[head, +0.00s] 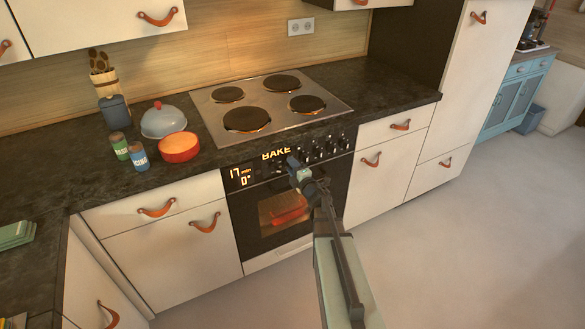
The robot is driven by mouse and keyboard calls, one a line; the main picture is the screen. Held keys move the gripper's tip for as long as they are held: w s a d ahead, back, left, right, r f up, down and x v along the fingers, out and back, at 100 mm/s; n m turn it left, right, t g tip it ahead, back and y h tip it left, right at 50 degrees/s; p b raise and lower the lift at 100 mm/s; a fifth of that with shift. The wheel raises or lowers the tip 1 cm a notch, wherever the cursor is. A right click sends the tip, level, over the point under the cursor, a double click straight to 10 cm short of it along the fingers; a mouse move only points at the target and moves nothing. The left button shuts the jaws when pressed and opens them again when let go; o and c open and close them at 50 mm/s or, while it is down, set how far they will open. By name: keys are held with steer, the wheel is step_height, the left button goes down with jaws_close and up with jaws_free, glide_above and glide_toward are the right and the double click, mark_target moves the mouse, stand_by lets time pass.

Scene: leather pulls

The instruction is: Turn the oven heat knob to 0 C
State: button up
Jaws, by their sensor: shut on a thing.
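The oven (262,238) is set under the counter, with a lit window showing something orange-red inside. Its dark control panel shows a glowing display (241,175) reading "17 min" and "0°", with "BAKE" lit above. A row of dark knobs (331,145) runs along the right part of the panel. My gripper (292,163) reaches up from below to the panel, left of that row, and is shut on a knob there. My gripper hides the held knob and its markings.
A cooktop with several hotplates (249,119) lies above the oven. An orange pot (178,147), a domed lid (163,121) and two small jars (138,157) stand left of it. Drawers with leather pulls (371,160) flank the oven. The floor (450,250) at right is clear.

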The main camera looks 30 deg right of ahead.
stand_by(0.5)
steer(key=o, duration=1)
steer(key=shift+s, duration=0.1)
steer(key=s, duration=1.3)
steer(key=shift+s, duration=0.3)
